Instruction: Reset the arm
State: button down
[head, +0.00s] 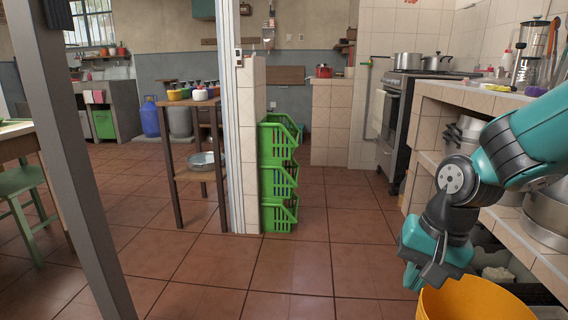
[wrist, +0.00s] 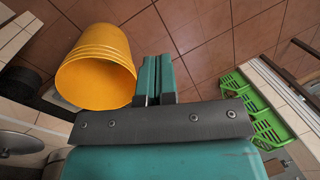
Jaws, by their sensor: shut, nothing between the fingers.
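My gripper (head: 412,275) is at the lower right of the head view, at the end of my teal and grey arm. It points down, just left of and above a yellow bucket (head: 480,302). In the wrist view the two teal fingers of my gripper (wrist: 154,62) lie side by side with nothing between them. The bucket also shows in the wrist view (wrist: 95,68), left of the fingers and apart from them. The lower part of the bucket is cut off in the head view.
The tiled counter (head: 480,97) with shelves of pots runs along the right, close to my arm. Green stacked crates (head: 279,185) stand by a tiled pillar. A small wooden shelf (head: 193,150) stands left of it. The tiled floor (head: 290,262) in the middle is clear.

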jog(key=s+a+r+n+y, duration=0.1)
jog(key=s+a+r+n, duration=0.3)
jog(key=s+n, duration=0.3)
jog(key=s+a+r+n+y, duration=0.1)
jog(key=s+a+r+n, duration=0.2)
jog(key=s+n, duration=0.35)
notch_tip(320, 180, up, 37)
jog(key=s+m+p, duration=0.1)
jog(key=p, duration=3.6)
jog(key=shift+s+m+g, duration=0.3)
jog(key=shift+s+m, duration=0.05)
